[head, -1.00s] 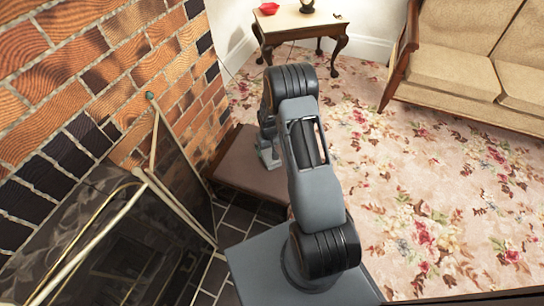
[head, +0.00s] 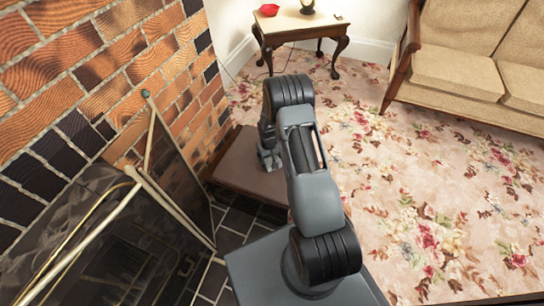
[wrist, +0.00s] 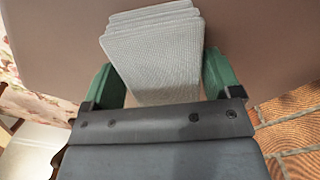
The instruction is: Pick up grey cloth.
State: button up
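The grey cloth (wrist: 155,60) looks like a light grey, textured, folded stack in the wrist view. It lies on the brown top of a low table (wrist: 50,30), which shows in the head view (head: 246,172) beside the brick wall. My gripper (wrist: 160,72) has its two green fingers spread apart, one on each side of the cloth. The near end of the cloth is hidden behind the gripper body. I cannot tell whether the fingers touch it. In the head view my arm hides the cloth, and little of the gripper shows.
A fireplace screen (head: 150,190) and brick wall (head: 100,70) stand close on the left. A wooden side table (head: 290,25) with a red object (head: 269,10) is at the back. A beige sofa (head: 460,70) is at the right. Flowered carpet (head: 420,190) is open between.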

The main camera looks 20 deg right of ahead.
jog(key=c, duration=0.7)
jog(key=shift+r+p, duration=0.35)
jog(key=shift+r, duration=0.15)
notch_tip(320, 180, up, 2)
jog(key=shift+r+p, duration=0.1)
jog(key=shift+p, duration=0.55)
jog(key=s+r+p, duration=0.1)
jog(key=r, duration=0.1)
jog(key=s+r+p, duration=0.1)
jog(key=s+r, duration=0.1)
jog(key=s+a+r+p, duration=0.1)
jog(key=r, duration=0.1)
jog(key=shift+s, duration=0.35)
jog(key=s+a+r+p, duration=0.2)
jog(key=s+r, duration=0.2)
jog(key=s, duration=0.5)
jog(key=shift+s+p, duration=0.2)
jog(key=shift+p, duration=0.1)
jog(key=shift+a, duration=0.1)
